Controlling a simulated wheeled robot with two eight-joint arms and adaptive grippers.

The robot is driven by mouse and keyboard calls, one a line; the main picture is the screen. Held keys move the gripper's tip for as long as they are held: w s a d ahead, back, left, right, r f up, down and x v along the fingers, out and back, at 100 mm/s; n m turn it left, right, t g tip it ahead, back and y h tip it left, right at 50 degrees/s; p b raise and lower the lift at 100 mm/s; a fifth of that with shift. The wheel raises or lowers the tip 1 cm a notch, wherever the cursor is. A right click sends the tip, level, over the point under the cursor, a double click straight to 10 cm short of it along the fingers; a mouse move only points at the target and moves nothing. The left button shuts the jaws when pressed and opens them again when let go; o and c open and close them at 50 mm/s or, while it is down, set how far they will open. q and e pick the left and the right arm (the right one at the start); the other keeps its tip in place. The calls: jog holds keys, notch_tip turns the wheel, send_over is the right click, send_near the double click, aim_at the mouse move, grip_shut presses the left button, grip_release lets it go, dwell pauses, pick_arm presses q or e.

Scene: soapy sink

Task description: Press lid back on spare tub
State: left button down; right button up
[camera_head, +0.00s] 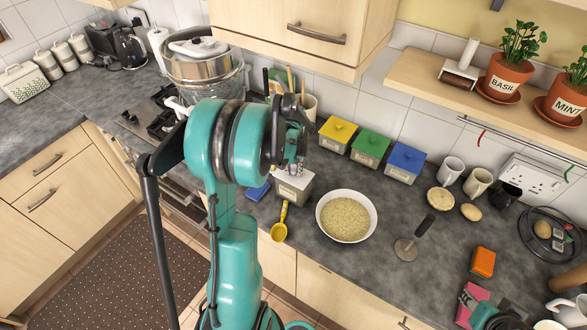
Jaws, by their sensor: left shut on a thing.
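The spare tub (293,188) is a small pale grey tub with a label on its front. It stands on the counter left of the white bowl. My left gripper (296,163) is right over its top, fingers pointing down and shut on what looks like its grey lid. The fingers hide much of the top, so I cannot tell how the lid sits on the rim.
Tubs with yellow (338,130), green (370,146) and blue (406,159) lids stand behind. A bowl of grain (346,216) is to the right. A yellow scoop (280,225) and a flat blue item (257,191) lie near the spare tub.

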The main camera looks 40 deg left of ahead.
pick_arm(q)
jog(key=c, duration=0.8)
grip_release()
jog(key=shift+c, duration=0.2)
jog(key=shift+r, duration=0.15)
jog(key=shift+r+p, duration=2.2)
jog(key=shift+r, duration=1.2)
grip_shut()
